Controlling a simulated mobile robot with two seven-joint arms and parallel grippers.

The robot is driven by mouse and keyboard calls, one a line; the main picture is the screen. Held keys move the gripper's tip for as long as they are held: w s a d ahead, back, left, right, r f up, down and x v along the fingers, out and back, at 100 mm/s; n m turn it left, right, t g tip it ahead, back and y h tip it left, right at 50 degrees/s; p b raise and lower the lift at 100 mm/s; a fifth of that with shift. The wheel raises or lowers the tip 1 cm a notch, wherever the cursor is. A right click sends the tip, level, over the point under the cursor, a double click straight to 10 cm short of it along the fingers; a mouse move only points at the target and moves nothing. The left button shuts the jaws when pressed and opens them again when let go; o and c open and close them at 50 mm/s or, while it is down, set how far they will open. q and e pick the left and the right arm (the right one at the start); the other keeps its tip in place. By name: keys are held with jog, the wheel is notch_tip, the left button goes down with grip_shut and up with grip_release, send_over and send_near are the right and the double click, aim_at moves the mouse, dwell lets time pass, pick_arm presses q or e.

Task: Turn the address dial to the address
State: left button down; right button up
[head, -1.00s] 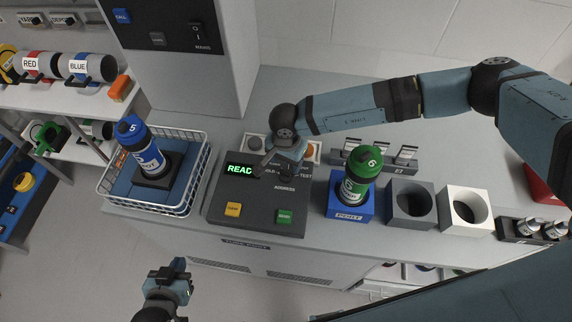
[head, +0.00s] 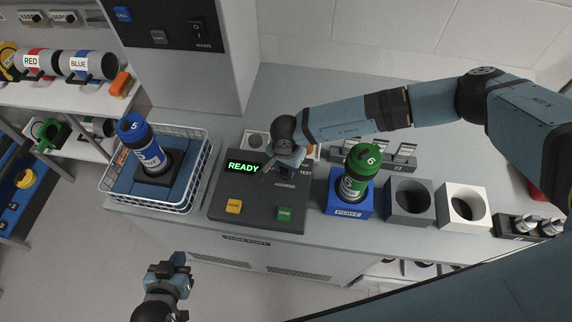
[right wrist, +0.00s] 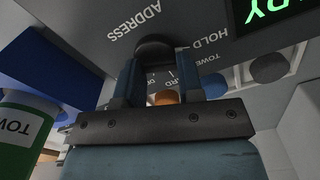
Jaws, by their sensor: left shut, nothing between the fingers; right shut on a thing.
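The address dial (right wrist: 155,46) is a dark round knob on the dark grey control panel (head: 225,205), above the printed word ADDRESS. My right gripper (right wrist: 156,70) is shut on the dial, one finger on each side of it. In the head view my right gripper (head: 283,172) covers the dial, so its pointer setting is hidden. The panel's display (head: 243,167) reads READY in green. My left gripper (head: 178,268) is shut and empty, low in front of the counter and away from the panel.
A yellow button (head: 234,206) and a green SEND button (head: 284,213) sit on the panel's front. A white wire basket (head: 113,187) with a blue carrier (head: 147,154) stands left. A green carrier (head: 359,168) stands in the blue port block (head: 348,208) at right, with empty grey and white blocks beyond.

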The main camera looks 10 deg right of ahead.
jog(key=shift+f, duration=0.1)
jog(key=m+b, duration=0.2)
jog(key=m, duration=0.1)
jog(key=shift+d+f+b, duration=0.1)
jog(key=shift+b, duration=0.3)
jog(key=m+b, duration=0.1)
jog(key=m, duration=0.1)
jog(key=shift+d+m, duration=0.1)
jog(key=shift+m, duration=0.3)
jog(key=shift+m+b, duration=0.5)
jog(key=shift+b, duration=0.05)
jog(key=shift+r, duration=0.2)
jog(key=o, duration=0.9)
